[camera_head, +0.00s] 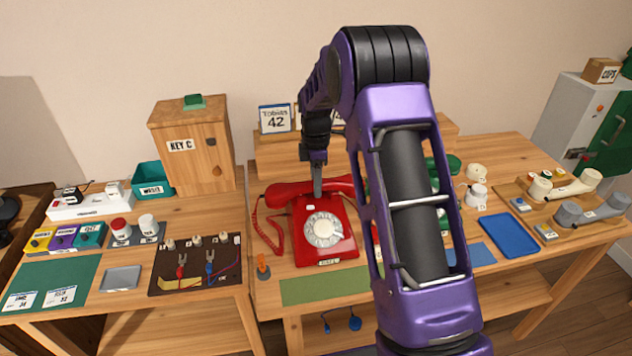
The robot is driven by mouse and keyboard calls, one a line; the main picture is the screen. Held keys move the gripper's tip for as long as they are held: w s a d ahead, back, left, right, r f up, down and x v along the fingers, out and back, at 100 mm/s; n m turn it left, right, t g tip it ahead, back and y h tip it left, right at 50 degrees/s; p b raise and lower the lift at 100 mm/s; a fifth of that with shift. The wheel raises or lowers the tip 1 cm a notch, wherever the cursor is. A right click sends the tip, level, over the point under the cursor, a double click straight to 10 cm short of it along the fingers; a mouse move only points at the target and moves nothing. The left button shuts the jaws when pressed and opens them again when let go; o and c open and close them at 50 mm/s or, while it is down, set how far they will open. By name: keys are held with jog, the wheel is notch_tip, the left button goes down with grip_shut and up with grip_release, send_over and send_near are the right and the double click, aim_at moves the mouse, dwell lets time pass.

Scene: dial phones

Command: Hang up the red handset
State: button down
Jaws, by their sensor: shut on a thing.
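The red dial phone (323,236) stands on the wooden table left of my arm, its white dial facing forward. The red handset (284,194) lies across the top of the phone, near or on its cradle; I cannot tell whether it is fully seated. A coiled red cord (267,232) hangs from its left end. My gripper (317,192) points down at the middle of the handset, shut on it. The fingertips are small and partly merge with the handset. My purple arm hides the area right of the phone.
A green mat (322,289) lies in front of the phone, with an orange-handled item (263,266) at its left. A green phone (446,168) shows partly behind my arm. A blue tray (509,236) lies to the right.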

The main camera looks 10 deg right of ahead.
jog(key=shift+f, duration=0.15)
jog(key=shift+c, duration=2.1)
grip_release()
notch_tip(320, 180, up, 18)
jog(key=p, duration=0.1)
jog(key=shift+f, duration=0.25)
